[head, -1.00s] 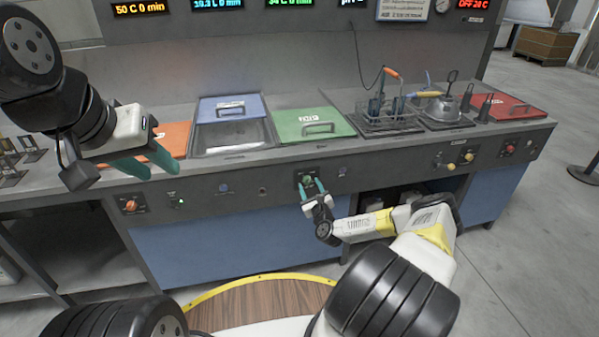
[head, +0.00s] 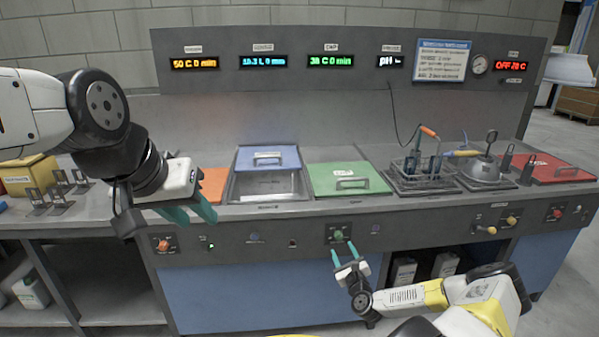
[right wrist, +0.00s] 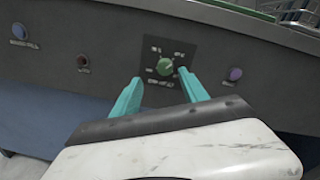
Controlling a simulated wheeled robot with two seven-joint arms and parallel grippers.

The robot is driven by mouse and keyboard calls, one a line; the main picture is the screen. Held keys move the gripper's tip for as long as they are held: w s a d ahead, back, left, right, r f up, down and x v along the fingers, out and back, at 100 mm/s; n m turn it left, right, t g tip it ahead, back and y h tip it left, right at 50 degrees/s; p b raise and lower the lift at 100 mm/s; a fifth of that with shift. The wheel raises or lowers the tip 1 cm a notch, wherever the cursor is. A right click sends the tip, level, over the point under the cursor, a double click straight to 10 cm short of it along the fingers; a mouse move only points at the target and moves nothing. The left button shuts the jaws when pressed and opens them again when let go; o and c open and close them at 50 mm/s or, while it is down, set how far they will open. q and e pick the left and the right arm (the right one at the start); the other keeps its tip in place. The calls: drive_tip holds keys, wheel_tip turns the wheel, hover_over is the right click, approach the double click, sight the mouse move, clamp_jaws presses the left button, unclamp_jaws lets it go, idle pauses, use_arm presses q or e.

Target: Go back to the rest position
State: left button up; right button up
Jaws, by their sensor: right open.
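My left gripper (head: 192,207) hangs over the bench's front left edge, in front of the orange lid (head: 213,185). My right gripper (head: 351,253) is in front of the bench's front panel, just below the green knob (head: 339,236). In the right wrist view its two teal fingers (right wrist: 155,92) stand apart with nothing between them, and the green knob (right wrist: 165,66) sits beyond the gap. I cannot tell whether a fingertip touches the panel.
A yellow box (head: 28,176) stands at the left. Open floor lies at the right.

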drive_tip(key=a+r+n+g+y, duration=0.45)
drive_tip(key=r+n+g, duration=0.4)
drive_tip(key=n, duration=0.65)
drive_tip(key=s+r+n+g+h, duration=0.15)
drive_tip(key=s+r+n, duration=0.25)
drive_tip(key=r, duration=0.6)
drive_tip(key=s+r+n+h, duration=0.3)
drive_tip(key=s+r+n, duration=0.2)
drive_tip(key=r, duration=0.5)
drive_tip(key=s+a+r+n, duration=0.1)
drive_tip(key=s+r+n, duration=0.1)
drive_tip(key=s+r, duration=0.3)
drive_tip(key=s+a+r+n+g, duration=0.1)
drive_tip(key=s+r, duration=0.4)
drive_tip(key=s, duration=0.8)
drive_tip(key=s+a+r+n, duration=0.1)
drive_tip(key=s+r+n, duration=0.2)
drive_tip(key=s, duration=0.6)
wheel_tip(320, 180, up, 3)
drive_tip(key=shift+s+f+n+y, duration=0.1)
drive_tip(key=shift+s+n+y, duration=0.2)
drive_tip(key=shift+s+n, duration=0.1)
